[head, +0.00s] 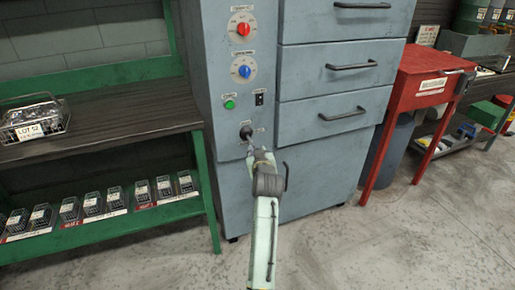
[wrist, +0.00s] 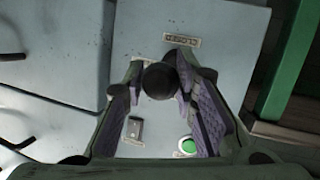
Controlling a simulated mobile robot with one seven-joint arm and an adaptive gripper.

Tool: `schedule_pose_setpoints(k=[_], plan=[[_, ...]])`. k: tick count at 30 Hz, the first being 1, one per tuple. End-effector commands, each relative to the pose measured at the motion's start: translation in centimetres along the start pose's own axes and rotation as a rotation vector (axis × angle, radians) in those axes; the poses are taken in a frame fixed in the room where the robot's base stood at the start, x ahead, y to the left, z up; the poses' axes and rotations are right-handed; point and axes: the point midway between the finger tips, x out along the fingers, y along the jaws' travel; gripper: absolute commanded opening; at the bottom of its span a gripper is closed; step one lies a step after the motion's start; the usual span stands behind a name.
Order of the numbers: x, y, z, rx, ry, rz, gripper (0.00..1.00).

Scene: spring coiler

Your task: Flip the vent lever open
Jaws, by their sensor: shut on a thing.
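The lever, with a round black knob (head: 246,132), is on the lower front panel of the grey-blue cabinet (head: 216,60). The knob (wrist: 160,82) also shows in the wrist view, between the purple-padded fingers. My gripper (head: 251,146) reaches up to it from below in the head view. In the wrist view my gripper (wrist: 159,73) is shut on the knob, with a finger on each side.
Above the lever are a green button (head: 229,104), a small black switch (head: 260,99), a blue dial (head: 244,71) and a red dial (head: 243,29). Drawer handles (head: 346,115) jut out at right. A green-framed shelf (head: 120,75) stands left, a red table (head: 432,62) right.

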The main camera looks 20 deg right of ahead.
Motion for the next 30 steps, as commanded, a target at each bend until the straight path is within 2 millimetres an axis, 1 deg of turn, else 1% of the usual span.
schedule_pose_setpoints(k=[1,6,12,19,30], plan=[[-0.3,0.3,-1.7,-0.001,0.021,0.005,0.00],[-0.5,0.5,-3.4,-0.002,0.026,0.005,0.00],[-0.5,0.6,-4.6,-0.001,0.028,0.005,0.00],[-0.5,0.7,-5.4,-0.001,0.029,0.006,0.00],[-0.4,0.7,-5.5,-0.001,0.028,0.006,0.00]])
